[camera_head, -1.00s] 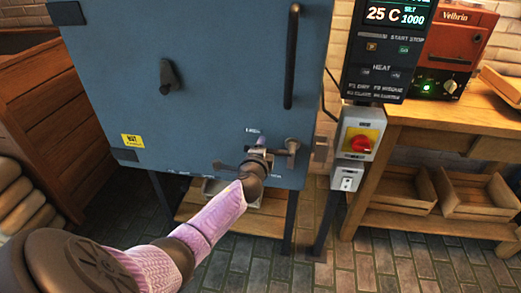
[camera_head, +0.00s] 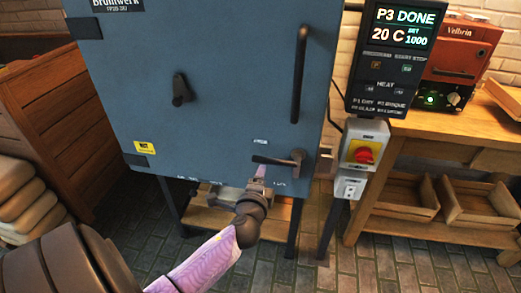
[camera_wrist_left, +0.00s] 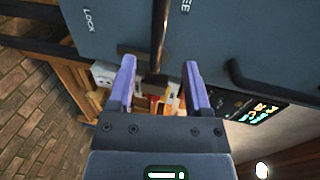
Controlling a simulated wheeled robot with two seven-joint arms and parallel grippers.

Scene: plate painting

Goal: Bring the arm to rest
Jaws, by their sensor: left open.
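My left gripper (camera_head: 259,172) is just below and in front of the lever handle (camera_head: 280,160) on the blue-grey kiln door (camera_head: 225,80). In the left wrist view its two purple fingers (camera_wrist_left: 158,75) are spread apart with nothing held between them. The lever (camera_wrist_left: 157,35) shows beyond the fingertips there, beside the labels on the door. It lies roughly level in the head view. I cannot tell whether a fingertip touches it. My left arm, in a pink-purple sleeve, reaches in from the lower left. My right gripper is not in view.
A long vertical bar handle (camera_head: 299,75) and a small knob (camera_head: 181,88) stick out from the door. Right of it hang a controller (camera_head: 392,55) reading "P3 DONE" and a red switch box (camera_head: 364,150). A wooden bench (camera_head: 440,140) stands farther right. Brick floor is open in front.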

